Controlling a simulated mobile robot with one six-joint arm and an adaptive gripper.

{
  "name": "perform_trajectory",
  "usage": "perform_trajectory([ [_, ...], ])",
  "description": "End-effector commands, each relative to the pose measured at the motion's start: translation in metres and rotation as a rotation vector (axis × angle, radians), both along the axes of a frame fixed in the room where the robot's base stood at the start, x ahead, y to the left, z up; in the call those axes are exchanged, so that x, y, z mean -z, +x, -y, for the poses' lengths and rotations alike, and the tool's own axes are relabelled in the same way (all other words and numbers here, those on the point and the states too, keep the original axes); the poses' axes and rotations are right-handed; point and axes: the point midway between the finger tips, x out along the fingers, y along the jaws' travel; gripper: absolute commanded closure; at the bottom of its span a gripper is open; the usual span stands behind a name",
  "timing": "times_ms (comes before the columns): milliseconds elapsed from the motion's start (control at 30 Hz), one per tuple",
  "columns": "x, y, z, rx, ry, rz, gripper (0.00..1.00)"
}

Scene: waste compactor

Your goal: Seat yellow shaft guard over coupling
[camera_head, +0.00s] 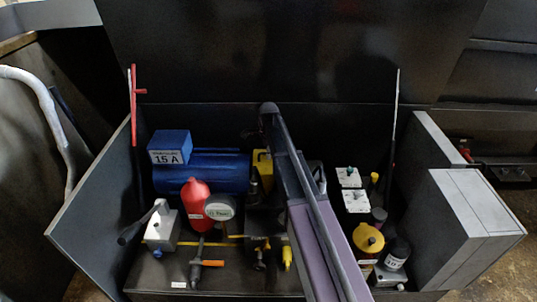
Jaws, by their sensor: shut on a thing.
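The yellow shaft guard (262,160) shows as a small yellow block at the right end of the blue motor (222,172), partly covered by my arm. My gripper (256,183) is a dark shape at the guard's front and is shut on it; its fingertips are hard to make out against the dark parts. The coupling is hidden behind the guard, gripper and arm. I cannot tell whether the guard touches the coupling or hovers above it.
In front stand a red bottle (197,205), a round gauge (220,207) and a grey lever unit (161,228). An orange-handled valve (210,263) is nearby. White-topped blocks (350,177) and a yellow canister (368,238) stand right. Dark side walls (95,205) enclose the bay.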

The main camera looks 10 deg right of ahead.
Motion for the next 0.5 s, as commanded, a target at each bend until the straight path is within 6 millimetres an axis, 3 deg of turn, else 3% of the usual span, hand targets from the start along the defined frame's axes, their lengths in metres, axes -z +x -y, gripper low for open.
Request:
perform_trajectory([
  [400,0.0008,0.0000,0.0000,0.000,0.000,0.000,1.00],
  [433,0.0008,0.0000,0.0000,0.000,0.000,0.000,0.79],
  [500,0.0008,-0.0001,0.0000,0.000,0.000,0.000,0.58],
])
